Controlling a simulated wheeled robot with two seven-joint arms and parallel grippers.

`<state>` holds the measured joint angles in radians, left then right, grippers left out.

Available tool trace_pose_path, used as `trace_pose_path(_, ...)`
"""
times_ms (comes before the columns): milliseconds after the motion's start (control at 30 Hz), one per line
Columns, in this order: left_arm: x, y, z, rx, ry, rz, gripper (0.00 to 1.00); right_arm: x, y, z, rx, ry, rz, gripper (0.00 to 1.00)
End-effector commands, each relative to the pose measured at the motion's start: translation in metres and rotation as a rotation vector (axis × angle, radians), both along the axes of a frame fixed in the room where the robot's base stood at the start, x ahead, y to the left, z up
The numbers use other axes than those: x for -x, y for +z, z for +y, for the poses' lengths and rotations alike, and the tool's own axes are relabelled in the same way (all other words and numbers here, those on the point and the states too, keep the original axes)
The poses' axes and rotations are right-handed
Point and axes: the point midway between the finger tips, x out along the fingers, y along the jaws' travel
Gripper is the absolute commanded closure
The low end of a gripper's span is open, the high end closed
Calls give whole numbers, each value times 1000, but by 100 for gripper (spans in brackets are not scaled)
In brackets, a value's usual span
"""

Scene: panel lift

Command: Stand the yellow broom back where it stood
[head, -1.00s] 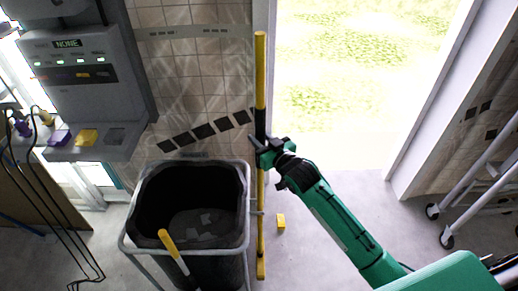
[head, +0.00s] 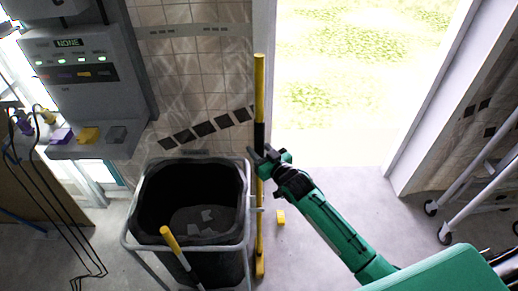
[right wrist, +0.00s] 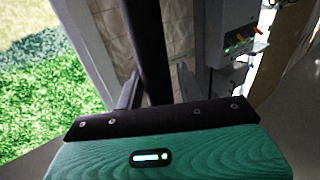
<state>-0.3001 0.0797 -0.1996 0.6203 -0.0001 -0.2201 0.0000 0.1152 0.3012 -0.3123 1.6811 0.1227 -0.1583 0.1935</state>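The yellow broom (head: 259,90) stands near upright beside the doorway, with a black band around the middle of its handle and its yellow foot (head: 260,268) low in the head view. My right gripper (head: 266,157) is at the black band, its fingers on either side of the handle, and appears shut on it. In the right wrist view the black handle (right wrist: 152,45) runs between the two fingers (right wrist: 155,92). Whether the foot touches the floor is hard to tell. My left gripper is not in view.
A black bin (head: 150,205) in a grey frame stands close left of the broom, with a yellow-topped stick (head: 170,238) in front. A small yellow block (head: 280,217) lies on the floor to the right. A grey dispenser (head: 80,75) is at left, a wheeled frame (head: 475,200) at right.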

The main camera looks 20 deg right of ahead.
Motion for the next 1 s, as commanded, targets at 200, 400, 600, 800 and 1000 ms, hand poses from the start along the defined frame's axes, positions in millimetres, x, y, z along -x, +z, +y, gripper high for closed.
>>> trace_pose_path(200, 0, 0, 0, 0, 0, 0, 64, 0, 0, 0, 0, 0, 0, 50)
trace_pose_path(400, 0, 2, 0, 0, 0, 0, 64, 1, 3, 0, 0, 0, 0, 50)
trace_pose_path(600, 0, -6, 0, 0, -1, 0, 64, 25, 1, -8, 0, 0, 0, 50)
trace_pose_path(800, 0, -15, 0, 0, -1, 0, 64, 63, 2, -19, 1, 1, 1, 50)
trace_pose_path(1000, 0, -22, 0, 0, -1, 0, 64, 94, 4, -29, 1, 0, 1, 50)
